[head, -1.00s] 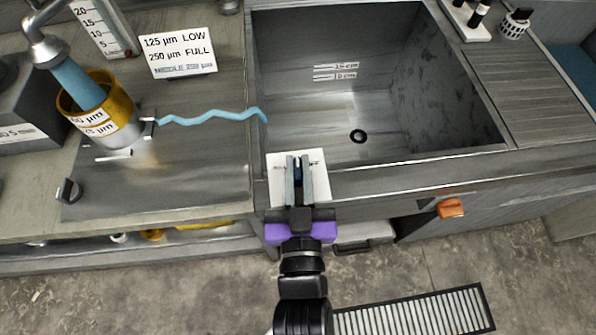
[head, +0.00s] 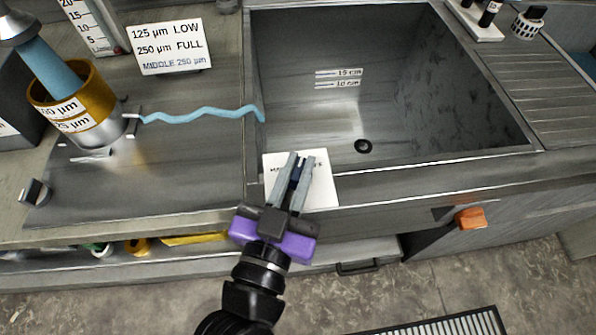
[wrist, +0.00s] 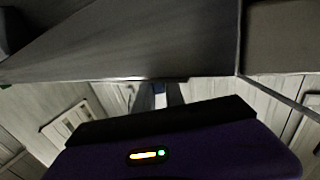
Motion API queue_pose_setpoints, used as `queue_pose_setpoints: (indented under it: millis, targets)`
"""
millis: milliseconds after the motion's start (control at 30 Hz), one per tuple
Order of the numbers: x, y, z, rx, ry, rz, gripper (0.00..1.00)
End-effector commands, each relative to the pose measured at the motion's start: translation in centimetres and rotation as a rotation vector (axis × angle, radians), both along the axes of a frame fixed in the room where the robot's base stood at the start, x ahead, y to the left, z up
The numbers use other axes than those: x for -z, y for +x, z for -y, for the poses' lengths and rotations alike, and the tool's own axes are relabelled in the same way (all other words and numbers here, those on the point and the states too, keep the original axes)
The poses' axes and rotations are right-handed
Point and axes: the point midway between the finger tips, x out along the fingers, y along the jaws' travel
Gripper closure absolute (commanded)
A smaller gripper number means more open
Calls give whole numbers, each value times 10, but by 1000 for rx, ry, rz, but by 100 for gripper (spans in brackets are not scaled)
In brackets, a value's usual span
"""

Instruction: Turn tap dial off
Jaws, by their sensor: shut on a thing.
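My gripper (head: 302,157) is at the sink's front rim, over a white card (head: 322,190) with partly hidden lettering. Its grey fingers are shut on a small dark blue piece (head: 296,178), mostly hidden between them; I cannot tell whether it is a dial. A bit of blue also shows between the fingers in the wrist view (wrist: 160,98). At the far left, a metal spout (head: 18,24) pours a teal column of water (head: 48,68) into a yellow-rimmed sieve (head: 70,84). A small dark and silver knob (head: 35,192) sits near the counter's front left, away from my gripper.
A wavy blue stream (head: 195,116) runs from the sieve to the sink (head: 400,165). A white sign (head: 168,47) stands behind it. An orange handle (head: 470,218) is on the front right. Bottles stand at upper right. A shelf (head: 130,262) lies below the counter.

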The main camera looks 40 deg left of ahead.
Motion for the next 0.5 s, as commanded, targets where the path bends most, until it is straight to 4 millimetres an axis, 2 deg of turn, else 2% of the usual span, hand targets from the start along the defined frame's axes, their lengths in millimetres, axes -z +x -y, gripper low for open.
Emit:
queue_pose_setpoints:
  millis: [500]
  targets:
    - [-5,1,-1,283,-5,-1,100]
